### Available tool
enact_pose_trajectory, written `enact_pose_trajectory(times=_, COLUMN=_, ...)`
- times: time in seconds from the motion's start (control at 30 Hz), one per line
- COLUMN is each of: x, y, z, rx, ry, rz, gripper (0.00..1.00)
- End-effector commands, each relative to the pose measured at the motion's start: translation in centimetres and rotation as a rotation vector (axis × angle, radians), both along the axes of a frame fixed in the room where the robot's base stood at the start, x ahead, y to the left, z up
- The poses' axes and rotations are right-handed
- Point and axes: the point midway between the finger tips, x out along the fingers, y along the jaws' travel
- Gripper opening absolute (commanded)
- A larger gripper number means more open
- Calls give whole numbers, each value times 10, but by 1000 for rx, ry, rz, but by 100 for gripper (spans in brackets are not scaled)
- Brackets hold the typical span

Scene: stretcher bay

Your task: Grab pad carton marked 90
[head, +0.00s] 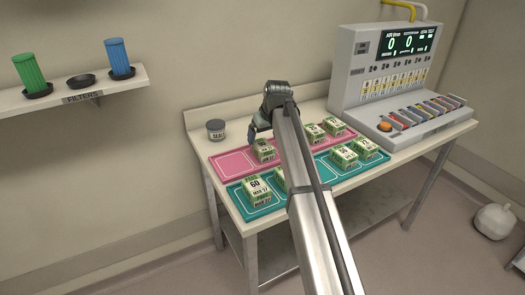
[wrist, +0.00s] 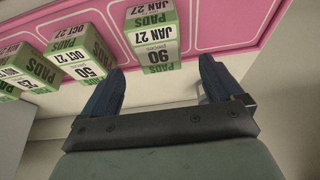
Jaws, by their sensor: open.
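The pad carton marked 90 (wrist: 152,38) is green and white, dated JAN 27, and appears upside down in the wrist view. It stands on the pink tray (wrist: 225,22), ahead of and roughly between my open fingers, with nothing held. My gripper (wrist: 160,80) has its blue fingers apart. In the head view the carton at the left of the pink row (head: 264,150) appears to be this one, though its number is too small to read. My gripper (head: 257,128) hangs above and beside it there.
A carton marked 50 (wrist: 80,52) stands beside it, with others further left. A teal tray (head: 235,198) in front holds several cartons, one marked 60 (head: 257,190). A grey jar (head: 216,129) stands behind, and a console (head: 385,75) at right. The pink tray's left end is bare.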

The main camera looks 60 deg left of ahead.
Motion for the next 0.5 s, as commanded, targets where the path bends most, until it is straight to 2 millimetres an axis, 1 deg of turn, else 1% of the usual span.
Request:
enact_pose_trajectory(times=0.27, x=0, y=4, z=-16, rx=0, ry=0, rz=0, gripper=94)
enact_pose_trajectory(times=0.43, x=1, y=7, z=-37, rx=-1, ry=0, rz=-1, gripper=94)
enact_pose_trajectory(times=0.5, x=2, y=12, z=-46, rx=0, ry=0, rz=0, gripper=94)
